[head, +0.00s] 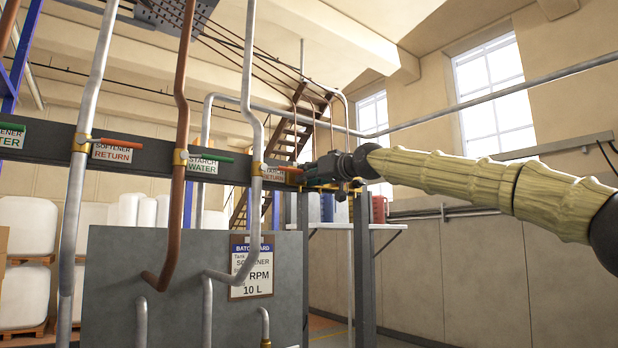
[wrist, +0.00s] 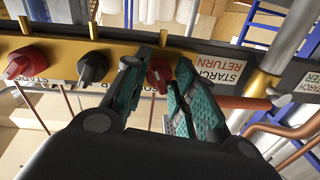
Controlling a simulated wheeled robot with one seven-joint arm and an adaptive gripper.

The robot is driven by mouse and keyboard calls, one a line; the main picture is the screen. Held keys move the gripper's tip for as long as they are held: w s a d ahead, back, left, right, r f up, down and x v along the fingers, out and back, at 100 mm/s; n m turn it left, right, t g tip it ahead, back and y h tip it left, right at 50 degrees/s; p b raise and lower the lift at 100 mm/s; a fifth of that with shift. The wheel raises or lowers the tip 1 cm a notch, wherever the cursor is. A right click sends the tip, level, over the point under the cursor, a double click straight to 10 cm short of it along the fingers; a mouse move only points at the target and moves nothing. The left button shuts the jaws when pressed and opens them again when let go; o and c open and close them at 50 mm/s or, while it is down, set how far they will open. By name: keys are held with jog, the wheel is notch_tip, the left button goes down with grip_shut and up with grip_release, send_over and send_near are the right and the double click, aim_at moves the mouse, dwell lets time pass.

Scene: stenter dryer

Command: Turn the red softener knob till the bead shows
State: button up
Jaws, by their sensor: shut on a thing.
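In the wrist view a red knob (wrist: 158,74) sits on the brass-coloured strip, between the two teal-padded fingers of my gripper (wrist: 160,88). The gripper is shut on this knob, and the fingers cover much of it. A second red knob (wrist: 24,63) stands at the far left, with a partly hidden label under it. I cannot read which knob is named softener. No bead can be made out. In the head view my gripper (head: 322,170) reaches the right end of the dark beam, and its hold there is too small to see.
A black knob (wrist: 92,68) stands between the red ones. A starch return sign (wrist: 216,70) and pipes lie right of my gripper. In the head view, a batch card (head: 251,268) hangs on the grey panel (head: 120,285), with pipes in front of it.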

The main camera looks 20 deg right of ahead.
jog(key=o, duration=0.7)
jog(key=shift+d, duration=0.1)
jog(key=shift+o, duration=0.2)
jog(key=v, duration=1.2)
jog(key=shift+f, duration=0.15)
